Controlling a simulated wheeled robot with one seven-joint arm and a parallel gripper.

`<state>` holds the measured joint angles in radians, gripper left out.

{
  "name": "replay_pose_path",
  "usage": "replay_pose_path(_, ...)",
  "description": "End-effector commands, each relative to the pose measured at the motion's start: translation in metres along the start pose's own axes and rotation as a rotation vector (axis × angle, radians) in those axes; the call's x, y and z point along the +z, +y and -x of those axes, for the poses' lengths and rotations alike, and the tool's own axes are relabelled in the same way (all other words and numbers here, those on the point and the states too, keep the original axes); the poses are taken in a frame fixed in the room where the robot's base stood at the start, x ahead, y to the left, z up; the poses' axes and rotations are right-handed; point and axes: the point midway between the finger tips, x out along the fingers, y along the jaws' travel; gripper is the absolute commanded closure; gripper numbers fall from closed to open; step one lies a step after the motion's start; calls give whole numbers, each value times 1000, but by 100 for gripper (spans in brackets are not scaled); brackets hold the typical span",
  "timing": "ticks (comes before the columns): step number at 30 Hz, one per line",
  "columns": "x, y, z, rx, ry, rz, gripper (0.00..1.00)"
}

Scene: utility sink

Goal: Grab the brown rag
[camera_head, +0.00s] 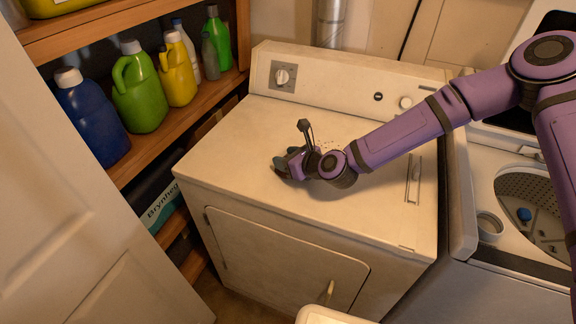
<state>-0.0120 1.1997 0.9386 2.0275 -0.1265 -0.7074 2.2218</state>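My gripper (281,167) is at the end of my purple arm, low over the white top of the dryer (235,135), left of its middle. Its dark fingertips point left and look very near or touching the surface. The wrist blocks part of the view, and the fingers are too small and dark to show whether they are open or shut. I cannot make out a brown rag anywhere; it may be hidden under or behind my gripper and wrist.
A wooden shelf at left holds a blue jug (92,117), a green jug (139,88) and a yellow bottle (177,70). An open washer (465,215) stands right of the dryer. A white door (70,200) fills the left. The dryer's front top is clear.

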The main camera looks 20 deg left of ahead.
Motion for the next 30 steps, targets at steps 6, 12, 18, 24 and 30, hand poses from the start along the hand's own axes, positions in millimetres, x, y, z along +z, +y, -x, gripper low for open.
replay_pose_path(6,-1,0,0,0,1,0,77)
replay_pose_path(12,-1,0,0,0,2,0,77)
replay_pose_path(18,3,0,2,0,2,-1,82)
replay_pose_path(24,22,-1,10,-2,0,0,100)
replay_pose_path(30,24,9,37,1,3,-3,100)
